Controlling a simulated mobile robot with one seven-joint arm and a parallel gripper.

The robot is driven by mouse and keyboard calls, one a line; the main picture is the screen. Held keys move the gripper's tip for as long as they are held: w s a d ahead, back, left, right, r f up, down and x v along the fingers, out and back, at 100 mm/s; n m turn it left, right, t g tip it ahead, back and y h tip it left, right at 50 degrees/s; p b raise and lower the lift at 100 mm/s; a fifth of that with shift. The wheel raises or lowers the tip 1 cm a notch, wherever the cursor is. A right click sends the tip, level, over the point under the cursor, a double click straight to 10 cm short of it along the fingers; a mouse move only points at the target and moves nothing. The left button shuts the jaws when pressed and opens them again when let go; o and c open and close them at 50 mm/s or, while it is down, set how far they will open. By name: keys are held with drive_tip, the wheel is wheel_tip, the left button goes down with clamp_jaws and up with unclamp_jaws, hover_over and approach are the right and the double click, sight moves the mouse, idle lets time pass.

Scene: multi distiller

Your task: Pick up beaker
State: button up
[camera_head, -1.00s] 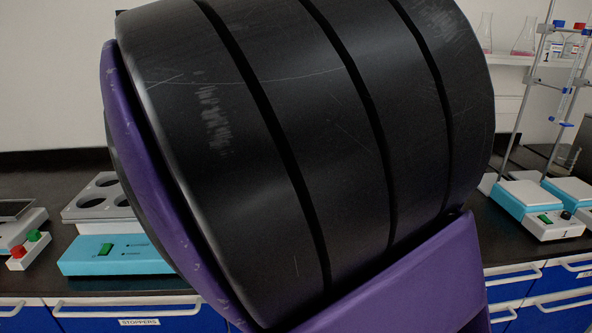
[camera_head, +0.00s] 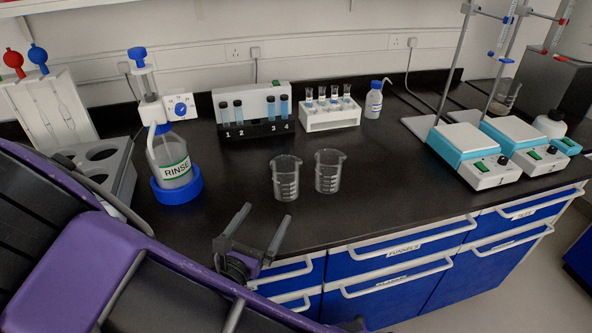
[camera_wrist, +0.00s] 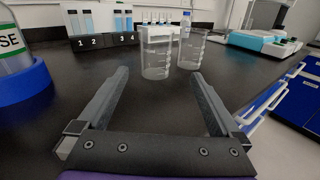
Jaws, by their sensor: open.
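Two clear glass beakers stand upright and side by side on the black bench: a left beaker (camera_head: 286,178) and a right beaker (camera_head: 328,172). In the wrist view the left beaker (camera_wrist: 156,60) stands beyond the fingertips, near the middle of the gap, and the right beaker (camera_wrist: 191,50) is just behind it to the right. My gripper (camera_head: 262,228) is open and empty over the bench's front edge, in front of and left of the beakers. Its two fingers (camera_wrist: 160,85) point toward the left beaker without touching it.
A RINSE bottle (camera_head: 171,158) in a blue base stands left of the beakers. Behind them are a numbered vial rack (camera_head: 252,132), a white rack (camera_head: 330,117) and a small bottle (camera_head: 373,104). Stirrer plates (camera_head: 470,150) with stands are at right. The bench right of the beakers is clear.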

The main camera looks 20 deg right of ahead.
sight(282, 187)
drive_tip(key=shift+d+f+n+y, duration=0.2)
drive_tip(key=shift+f+n+y, duration=0.2)
drive_tip(key=shift+n, duration=0.2)
drive_tip(key=b+x, duration=0.1)
drive_tip(key=x, duration=1.1)
drive_tip(key=shift+w+a+r, duration=0.1)
drive_tip(key=shift+a+r, duration=0.05)
drive_tip(key=shift+r, duration=0.05)
drive_tip(key=x, duration=0.1)
drive_tip(key=b+x, duration=0.1)
drive_tip(key=x, duration=0.2)
drive_tip(key=shift+w+f, duration=0.2)
drive_tip(key=shift+f, duration=0.15)
drive_tip(key=shift+w, duration=0.45)
drive_tip(key=shift+r, duration=0.1)
drive_tip(key=c, duration=1.2)
